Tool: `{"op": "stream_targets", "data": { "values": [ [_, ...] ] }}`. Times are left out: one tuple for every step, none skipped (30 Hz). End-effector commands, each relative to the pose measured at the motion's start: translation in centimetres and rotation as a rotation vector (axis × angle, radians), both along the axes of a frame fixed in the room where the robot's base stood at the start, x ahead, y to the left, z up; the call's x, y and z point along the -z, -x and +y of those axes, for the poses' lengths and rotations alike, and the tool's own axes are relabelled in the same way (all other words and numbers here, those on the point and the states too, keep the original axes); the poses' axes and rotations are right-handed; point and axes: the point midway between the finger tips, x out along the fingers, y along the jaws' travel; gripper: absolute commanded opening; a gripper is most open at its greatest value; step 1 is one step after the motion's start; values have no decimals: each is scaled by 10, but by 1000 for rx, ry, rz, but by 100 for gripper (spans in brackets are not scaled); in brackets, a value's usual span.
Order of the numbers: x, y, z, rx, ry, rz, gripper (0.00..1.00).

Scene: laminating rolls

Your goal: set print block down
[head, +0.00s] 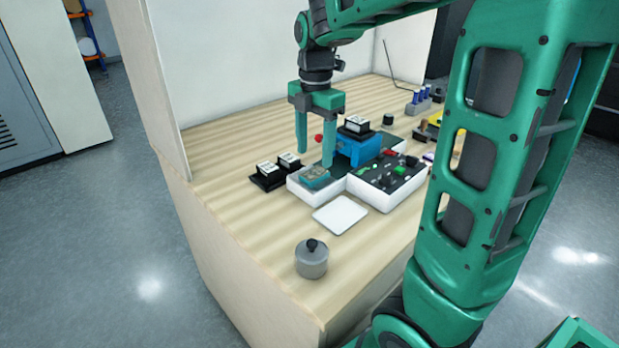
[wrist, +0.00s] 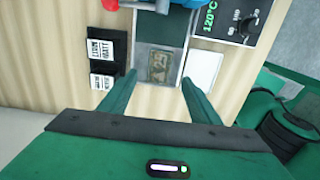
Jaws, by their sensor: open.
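The print block (head: 315,176) looks like a small teal-grey piece lying on the bed at the left end of the white and blue machine (head: 362,146). In the wrist view the block (wrist: 158,66) shows raised marks that I cannot read with certainty, and it lies flat on the grey bed (wrist: 160,32). My gripper (head: 315,157) is open above the block, fingers pointing down. In the wrist view my gripper (wrist: 160,78) has one finger to each side of the block, with gaps between. The fingers appear clear of it; their exact height is hard to tell.
Two black holders with white labelled tops (head: 266,175) stand left of the bed. A white flat pad (head: 340,215) lies in front. A control panel marked 120°C (wrist: 228,18) is at the right. A grey lidded pot (head: 311,259) stands near the front; table around it is bare.

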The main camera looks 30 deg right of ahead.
Motion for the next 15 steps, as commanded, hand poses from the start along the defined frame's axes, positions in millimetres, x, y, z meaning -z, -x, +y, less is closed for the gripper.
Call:
{"op": "stream_targets", "data": {
  "values": [
    [3,0,0,0,0,0,57],
    [4,0,0,1,0,-1,57],
    [6,0,0,1,0,0,57],
    [8,0,0,1,0,0,57],
    [11,0,-1,1,0,2,57],
    [15,0,-1,2,0,2,57],
    [19,-1,-2,2,1,3,57],
    [24,-1,-2,2,1,3,57],
    [29,-1,-2,2,0,2,57],
    [34,-2,-3,2,0,2,57],
    [38,-2,-3,1,0,3,57],
    [44,-2,-3,1,0,2,57],
    [47,-2,-3,1,0,2,57],
    [50,-2,-3,2,0,2,57],
    [53,-2,-3,2,0,1,57]
  ]
}}
